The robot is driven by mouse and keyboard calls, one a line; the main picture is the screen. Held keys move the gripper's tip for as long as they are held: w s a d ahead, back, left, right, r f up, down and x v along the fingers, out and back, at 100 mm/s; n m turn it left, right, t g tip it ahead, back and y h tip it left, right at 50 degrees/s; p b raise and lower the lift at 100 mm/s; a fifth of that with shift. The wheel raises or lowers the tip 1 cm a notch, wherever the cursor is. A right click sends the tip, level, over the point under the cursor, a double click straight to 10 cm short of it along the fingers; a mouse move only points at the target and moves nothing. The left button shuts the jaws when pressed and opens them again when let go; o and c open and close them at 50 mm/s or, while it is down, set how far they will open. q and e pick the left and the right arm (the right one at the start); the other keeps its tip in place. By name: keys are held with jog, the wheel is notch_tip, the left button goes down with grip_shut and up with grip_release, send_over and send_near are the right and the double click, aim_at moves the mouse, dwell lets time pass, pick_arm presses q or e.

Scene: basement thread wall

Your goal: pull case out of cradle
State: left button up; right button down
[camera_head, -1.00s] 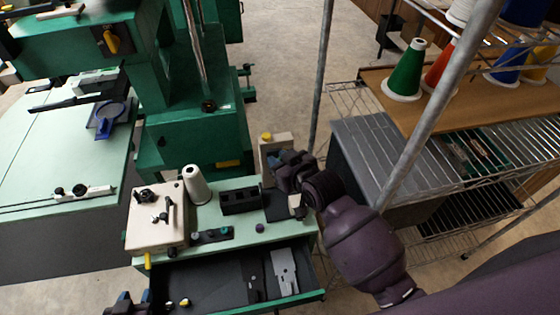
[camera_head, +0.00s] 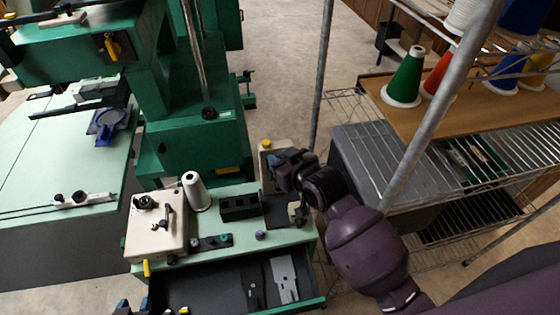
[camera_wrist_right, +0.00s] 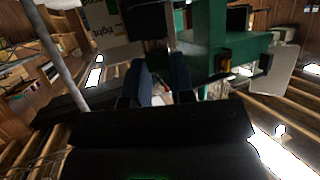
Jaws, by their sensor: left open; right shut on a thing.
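My right gripper (camera_head: 282,160) is at the back right corner of the green bench (camera_head: 185,262), beside a beige block with a yellow cap (camera_head: 266,147). It is shut on what I take to be the case, mostly hidden by the fingers. In the right wrist view the blue-tipped fingers (camera_wrist_right: 160,82) stand close together. A dark upright panel (camera_head: 278,210) is below the gripper; I cannot tell whether it is the cradle or the case. My left gripper (camera_head: 132,307) is open at the bottom left edge, mostly cut off.
A beige box (camera_head: 155,228), white thread cone (camera_head: 196,192) and black slotted block (camera_head: 240,206) stand on the bench. Its drawer (camera_head: 225,285) is open, with a grey metal plate (camera_head: 284,278) inside. A wire shelf's metal post (camera_head: 440,105) rises near my right arm.

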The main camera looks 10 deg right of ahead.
jog(key=shift+r, duration=2.05)
